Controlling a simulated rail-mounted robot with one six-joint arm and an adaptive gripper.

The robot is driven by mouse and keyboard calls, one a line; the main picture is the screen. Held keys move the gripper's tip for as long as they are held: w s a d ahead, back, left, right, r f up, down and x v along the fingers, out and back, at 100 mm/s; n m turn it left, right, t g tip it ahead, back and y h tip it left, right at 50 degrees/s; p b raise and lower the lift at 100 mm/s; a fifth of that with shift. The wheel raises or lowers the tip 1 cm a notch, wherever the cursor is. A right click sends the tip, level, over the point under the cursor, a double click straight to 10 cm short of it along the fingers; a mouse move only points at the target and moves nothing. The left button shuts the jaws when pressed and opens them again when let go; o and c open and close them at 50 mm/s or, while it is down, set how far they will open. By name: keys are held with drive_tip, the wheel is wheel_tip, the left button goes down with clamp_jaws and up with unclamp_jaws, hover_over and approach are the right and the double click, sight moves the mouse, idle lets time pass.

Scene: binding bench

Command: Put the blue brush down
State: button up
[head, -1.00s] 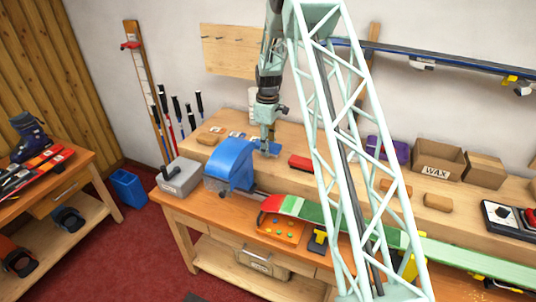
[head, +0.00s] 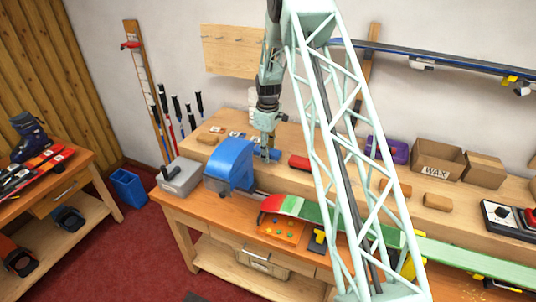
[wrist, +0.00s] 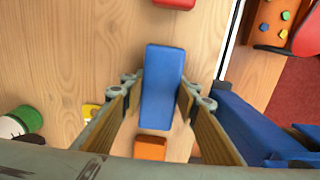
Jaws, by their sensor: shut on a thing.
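The blue brush (head: 272,155) is in my gripper (head: 264,153), low over the raised wooden shelf at the back of the bench, just behind the blue machine. In the wrist view the blue brush (wrist: 162,85) is a long block lying between the two fingers of my gripper (wrist: 158,105), which are shut on its sides. Its underside is hidden, so I cannot tell whether it touches the wood.
A red block (head: 299,163) lies right of the brush; an orange block (wrist: 150,148) is close by in the wrist view. The blue machine (head: 231,163) stands in front. Bare shelf (wrist: 75,50) shows left of the brush in the wrist view.

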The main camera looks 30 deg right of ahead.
drive_tip(key=shift+f, duration=0.15)
drive_tip(key=o, duration=1)
drive_tip(key=shift+r, duration=0.25)
wheel_tip(320, 180, up, 11)
drive_tip(key=shift+f, duration=0.2)
drive_tip(key=shift+r, duration=0.6)
